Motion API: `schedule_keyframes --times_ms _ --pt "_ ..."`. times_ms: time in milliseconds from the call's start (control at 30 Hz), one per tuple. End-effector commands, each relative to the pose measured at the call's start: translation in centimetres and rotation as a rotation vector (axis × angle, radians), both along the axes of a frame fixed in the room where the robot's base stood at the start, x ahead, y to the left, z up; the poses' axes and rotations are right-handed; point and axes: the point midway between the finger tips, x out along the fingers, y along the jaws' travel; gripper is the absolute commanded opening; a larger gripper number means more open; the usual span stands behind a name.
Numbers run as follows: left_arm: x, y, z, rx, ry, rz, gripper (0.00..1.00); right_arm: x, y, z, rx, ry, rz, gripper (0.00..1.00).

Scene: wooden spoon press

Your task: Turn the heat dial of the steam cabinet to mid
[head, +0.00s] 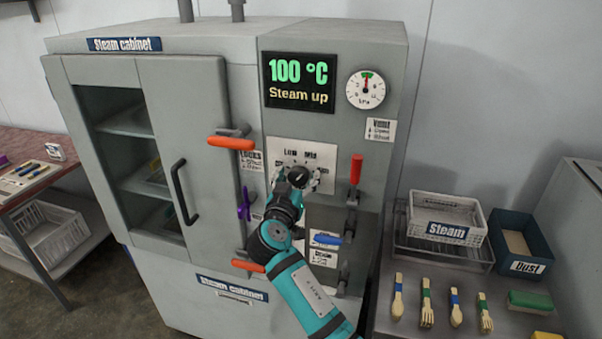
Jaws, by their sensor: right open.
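The steam cabinet (190,220) is a grey cabinet with a glass door on its left side. Its heat dial (299,174) is a dark knob on a white plate (344,160) marked with "Low" and "Mid" at the top. My right gripper (298,180) is at the dial, with its fingers around or beside it; it is open. The gripper hides the lower part of the dial plate, and I cannot tell whether the fingers touch the knob or where its pointer stands. My left gripper is not in view.
The display (299,83) reads 100 °C, "Steam up". An orange handle (231,142), a red lever (356,170) and a blue lever (327,239) stick out near my arm. A side table at right holds a "Steam" basket (447,217), a "Dust" bin (527,267) and several wooden utensils.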

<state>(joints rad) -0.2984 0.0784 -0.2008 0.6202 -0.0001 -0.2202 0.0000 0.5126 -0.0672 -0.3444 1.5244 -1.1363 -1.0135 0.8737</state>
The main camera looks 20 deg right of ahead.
Motion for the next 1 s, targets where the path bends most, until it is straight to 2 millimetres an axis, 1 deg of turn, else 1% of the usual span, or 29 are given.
schedule_keyframes --times_ms 167,200,600,733,833,1000 --pt "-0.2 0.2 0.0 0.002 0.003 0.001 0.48 0.0 0.0 0.0 0.0 0.0 0.0 0.69" --pt "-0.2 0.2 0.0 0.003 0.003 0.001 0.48 0.0 0.0 0.0 0.0 0.0 0.0 0.66" --pt "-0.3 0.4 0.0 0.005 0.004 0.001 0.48 0.0 0.0 0.0 0.0 0.0 0.0 0.14" --pt "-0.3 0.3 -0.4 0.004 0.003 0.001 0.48 0.0 0.0 -0.2 -0.017 0.012 0.0 0.12" --pt "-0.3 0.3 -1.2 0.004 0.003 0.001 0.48 0.0 0.0 -0.3 -0.073 0.05 0.001 0.12" --pt "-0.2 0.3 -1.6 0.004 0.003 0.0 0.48 0.0 0.0 -0.1 -0.155 0.105 0.0 0.12"
